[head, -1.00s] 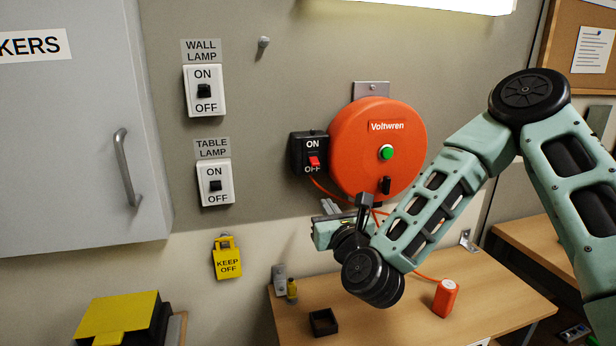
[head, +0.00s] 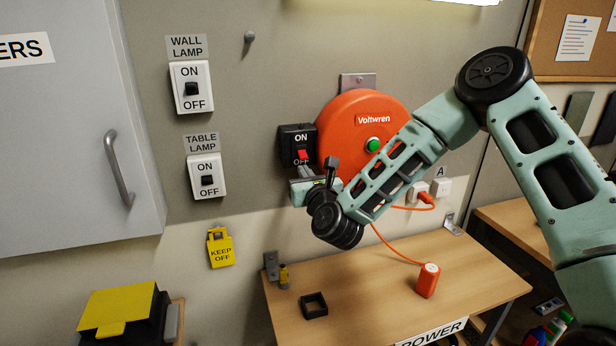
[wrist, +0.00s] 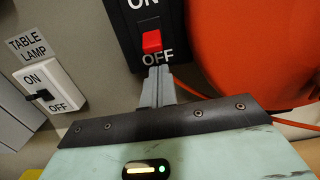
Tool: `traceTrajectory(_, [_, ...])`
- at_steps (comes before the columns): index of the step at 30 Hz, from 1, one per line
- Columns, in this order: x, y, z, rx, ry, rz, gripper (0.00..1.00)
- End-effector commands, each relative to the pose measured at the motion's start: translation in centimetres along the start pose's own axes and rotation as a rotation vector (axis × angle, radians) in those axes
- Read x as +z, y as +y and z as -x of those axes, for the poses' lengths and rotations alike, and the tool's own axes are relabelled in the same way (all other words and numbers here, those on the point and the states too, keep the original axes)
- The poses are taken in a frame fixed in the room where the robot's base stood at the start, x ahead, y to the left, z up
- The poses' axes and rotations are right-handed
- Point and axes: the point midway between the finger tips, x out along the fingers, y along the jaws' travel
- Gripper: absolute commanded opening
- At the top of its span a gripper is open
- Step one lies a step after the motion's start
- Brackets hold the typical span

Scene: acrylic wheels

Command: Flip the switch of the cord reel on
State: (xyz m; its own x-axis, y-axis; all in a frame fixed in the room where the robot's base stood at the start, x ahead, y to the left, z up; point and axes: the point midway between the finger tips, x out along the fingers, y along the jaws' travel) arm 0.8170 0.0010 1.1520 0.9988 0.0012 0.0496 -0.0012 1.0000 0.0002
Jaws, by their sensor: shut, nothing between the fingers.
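The cord reel (head: 350,120) is a round orange drum marked Voltwren, mounted on the wall. Its switch box (head: 285,145) is black and sits at the drum's left, with ON above and OFF below. The red switch lever (head: 303,155) sits low, at the OFF end. It also shows in the wrist view (wrist: 152,41). My gripper (head: 302,171) is shut and empty.
The white table lamp switch (head: 207,177) and wall lamp switch (head: 191,88) are on the wall to the left. A yellow KEEP OFF tag (head: 220,249) hangs below.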

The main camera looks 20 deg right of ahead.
Motion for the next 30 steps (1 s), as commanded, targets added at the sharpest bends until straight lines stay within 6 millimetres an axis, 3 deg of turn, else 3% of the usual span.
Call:
traceTrajectory(1, [0.9, 0.0, 0.2, 0.0, 0.0, 0.001, 0.0])
traceTrajectory(6, [1.6, 0.0, 0.6, -0.001, 0.002, 0.001, 0.0])
traceTrajectory(30, [2.1, -0.1, 0.8, -0.002, 0.067, 0.0, 0.0])
